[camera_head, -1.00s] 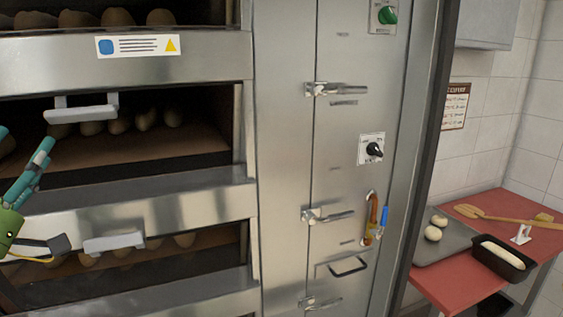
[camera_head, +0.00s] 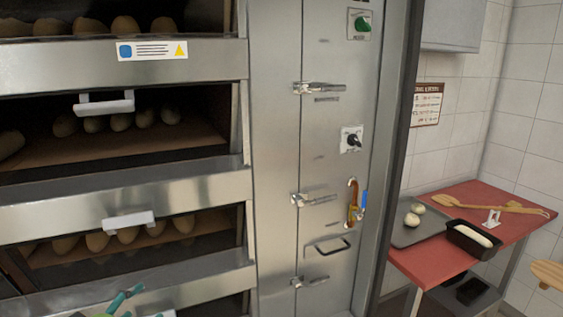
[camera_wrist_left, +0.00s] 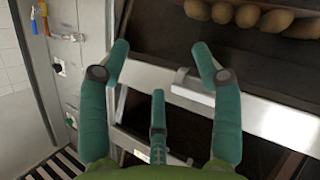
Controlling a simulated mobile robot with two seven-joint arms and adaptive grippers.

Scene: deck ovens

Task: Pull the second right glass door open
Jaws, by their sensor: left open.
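The deck oven has stacked glass doors with white bar handles. One handle (camera_head: 104,103) is on the upper-middle door, another (camera_head: 129,220) on the door below, and a third (camera_head: 155,314) is cut off at the bottom edge. Loaves show behind the glass. My left gripper (camera_head: 120,303) is only partly in view at the bottom left, near the lowest visible handle. In the left wrist view my left gripper (camera_wrist_left: 161,48) is open and empty, with a white handle (camera_wrist_left: 195,88) beyond its fingers, apart from them. My right gripper is not in view.
A steel control panel (camera_head: 325,140) with latches and knobs stands right of the doors. A brown and blue tool (camera_head: 354,203) hangs on it. A red table (camera_head: 410,265) at right holds a grey tray (camera_head: 415,232), a loaf tin (camera_head: 473,240) and wooden utensils.

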